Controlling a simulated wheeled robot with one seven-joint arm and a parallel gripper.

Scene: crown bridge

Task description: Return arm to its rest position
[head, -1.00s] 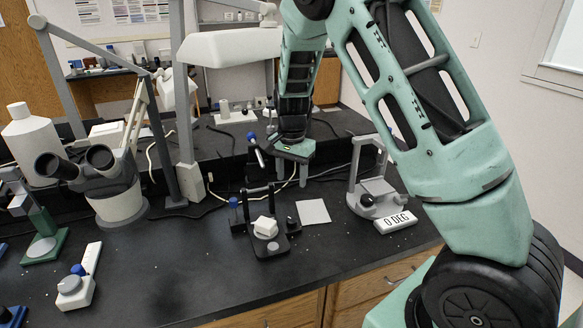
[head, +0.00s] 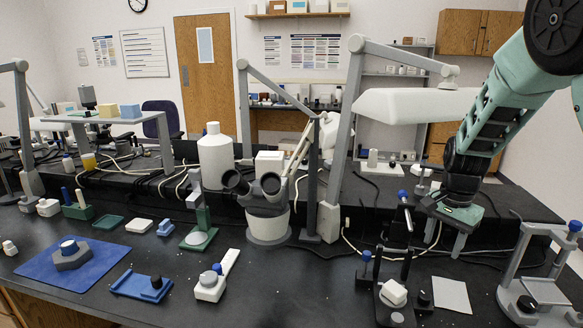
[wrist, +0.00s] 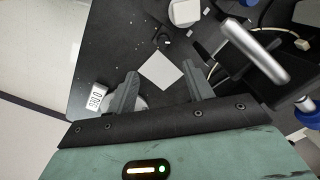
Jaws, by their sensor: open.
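My gripper (head: 447,235) hangs at the right of the head view, fingers pointing down, above the black bench. It is open, with nothing between its fingers. In the wrist view my gripper (wrist: 160,90) shows its two fingers well apart, with a white square card (wrist: 161,71) lying on the bench beyond and between them. The same card (head: 451,295) shows below my gripper in the head view. My teal arm comes down from the upper right corner, bent at the elbow.
A black fixture with a white block (head: 393,293) stands left of the card. A grey stand (head: 540,290) is at the right edge. A microscope (head: 267,205), a white bottle (head: 216,160) and a lamp arm (head: 340,130) stand nearby. A blue mat (head: 100,262) lies at left.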

